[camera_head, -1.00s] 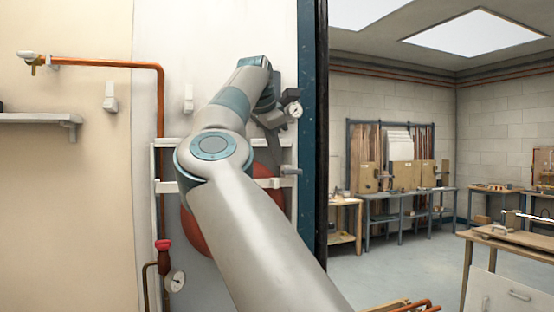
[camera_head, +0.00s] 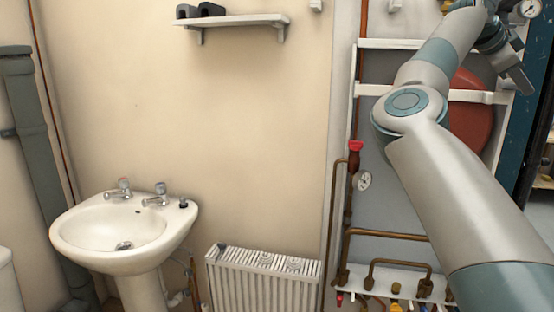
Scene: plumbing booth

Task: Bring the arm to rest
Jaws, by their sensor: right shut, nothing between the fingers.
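My right arm (camera_head: 455,190) reaches up from the lower right corner, with its elbow joint bent in front of the white wall frame. My right gripper (camera_head: 522,82) is at the upper right, shut and empty, tilted down and to the right. The forearm hides part of the frame and vessel. My left gripper is not in view.
A white sink (camera_head: 110,235) with two taps stands at the left, a radiator (camera_head: 262,282) at the bottom middle. A shelf (camera_head: 235,20) is high on the wall. Copper pipes with a red valve (camera_head: 355,147) and a manifold (camera_head: 390,280) lie left of and below my arm.

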